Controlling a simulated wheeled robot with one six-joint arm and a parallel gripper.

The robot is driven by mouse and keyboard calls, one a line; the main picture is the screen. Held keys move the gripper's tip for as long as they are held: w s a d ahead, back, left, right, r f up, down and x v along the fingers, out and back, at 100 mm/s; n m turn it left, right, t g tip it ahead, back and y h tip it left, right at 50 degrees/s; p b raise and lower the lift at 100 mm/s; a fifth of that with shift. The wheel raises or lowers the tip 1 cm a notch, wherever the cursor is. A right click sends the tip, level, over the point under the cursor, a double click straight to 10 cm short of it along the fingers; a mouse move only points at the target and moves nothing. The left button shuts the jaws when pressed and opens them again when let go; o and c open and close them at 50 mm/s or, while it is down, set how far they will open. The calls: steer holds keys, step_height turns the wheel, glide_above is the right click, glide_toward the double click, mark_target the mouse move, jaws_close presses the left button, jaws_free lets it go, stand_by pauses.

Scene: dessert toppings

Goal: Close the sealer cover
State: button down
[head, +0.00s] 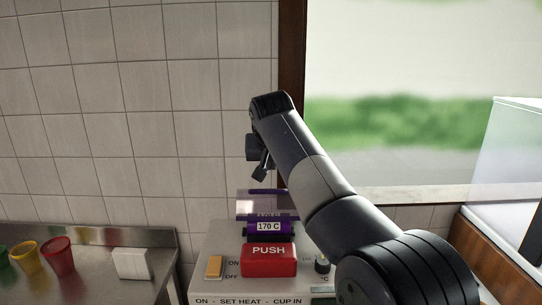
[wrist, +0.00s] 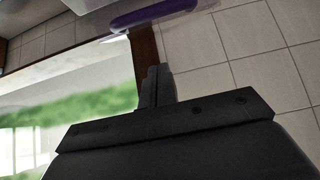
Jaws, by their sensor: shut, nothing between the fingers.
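The sealer (head: 219,270) is a pale box at the bottom centre of the head view, with a red PUSH block (head: 268,262) and a purple 170 C part (head: 269,227). Its clear cover (head: 246,207) with a purple handle bar (head: 266,191) shows behind the block and seems raised; its exact angle is unclear. My gripper (head: 263,172) hangs just above the bar and is shut and empty. In the wrist view, my shut fingers (wrist: 156,84) point toward a purple bar (wrist: 150,14) at the top edge, with a gap between them.
A yellow switch (head: 214,267) and a dark knob (head: 322,264) flank the red block. Red (head: 60,257) and yellow (head: 28,258) cups and a white block (head: 130,263) stand on a metal counter at left. A tiled wall and window are behind. A glass-sided case (head: 510,150) stands at right.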

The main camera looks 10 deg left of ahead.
mark_target(271, 198)
steer(key=x, duration=0.4)
steer(key=shift+s+f, duration=0.2)
steer(key=shift+f, duration=0.1)
steer(key=shift+s+d+f, duration=0.1)
steer(key=shift+s+d, duration=0.05)
steer(key=shift+s, duration=0.35)
steer(key=shift+s+d+f, duration=0.1)
steer(key=shift+s+d, duration=0.1)
steer(key=shift+s, duration=0.25)
steer(key=shift+s+d+f, duration=0.15)
steer(key=shift+s+f, duration=0.15)
steer(key=shift+s, duration=0.35)
steer(key=shift+f+b, duration=0.15)
steer(key=shift+b, duration=0.2)
